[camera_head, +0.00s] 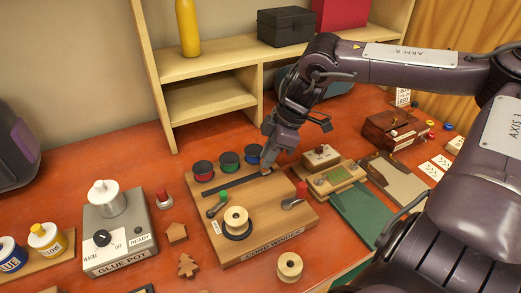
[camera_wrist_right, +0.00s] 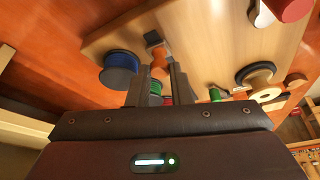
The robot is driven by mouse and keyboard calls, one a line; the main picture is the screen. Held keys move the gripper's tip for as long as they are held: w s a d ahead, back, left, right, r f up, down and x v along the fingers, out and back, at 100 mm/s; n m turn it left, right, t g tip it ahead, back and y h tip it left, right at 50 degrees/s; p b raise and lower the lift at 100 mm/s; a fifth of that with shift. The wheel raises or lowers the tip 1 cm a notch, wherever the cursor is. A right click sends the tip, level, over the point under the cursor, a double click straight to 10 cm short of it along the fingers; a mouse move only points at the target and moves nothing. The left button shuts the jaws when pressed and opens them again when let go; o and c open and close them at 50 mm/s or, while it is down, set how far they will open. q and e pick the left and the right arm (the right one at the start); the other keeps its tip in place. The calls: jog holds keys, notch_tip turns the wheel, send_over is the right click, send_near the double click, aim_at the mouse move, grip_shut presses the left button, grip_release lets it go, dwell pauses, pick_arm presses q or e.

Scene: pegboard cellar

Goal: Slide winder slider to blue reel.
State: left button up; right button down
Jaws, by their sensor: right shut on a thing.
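The cord winder (camera_head: 255,215) is a wooden board on the red bench. Red (camera_head: 203,170), green (camera_head: 229,160) and blue (camera_head: 253,154) reels stand along its back edge, in front of which runs a dark straight track (camera_head: 230,182). My right gripper (camera_head: 267,167) is at the track's right end, close to the blue reel. In the wrist view its fingers (camera_wrist_right: 157,84) are shut on the winder slider's orange-brown knob (camera_wrist_right: 159,62). The blue reel (camera_wrist_right: 120,65) shows just left of the fingers there. The head view hides most of the slider. My left gripper is out of view.
A wooden spool (camera_head: 236,219) and a red-knobbed crank (camera_head: 297,195) sit on the winder. A glue pot (camera_head: 115,240) stands left, a loose spool (camera_head: 289,266) in front. A small wooden device (camera_head: 330,172) and a green mat (camera_head: 365,210) lie right. Shelves stand behind.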

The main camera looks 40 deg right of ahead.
jog(key=shift+w+d+r, duration=0.1)
jog(key=shift+d, duration=0.05)
jog(key=c, duration=1.7)
grip_release()
jog(key=o, duration=0.4)
jog(key=shift+d, duration=0.15)
jog(key=shift+r, duration=0.1)
jog(key=v, duration=0.7)
jog(key=shift+s+d+r, duration=0.15)
jog(key=shift+s+r, duration=0.05)
jog(key=shift+s, duration=0.05)
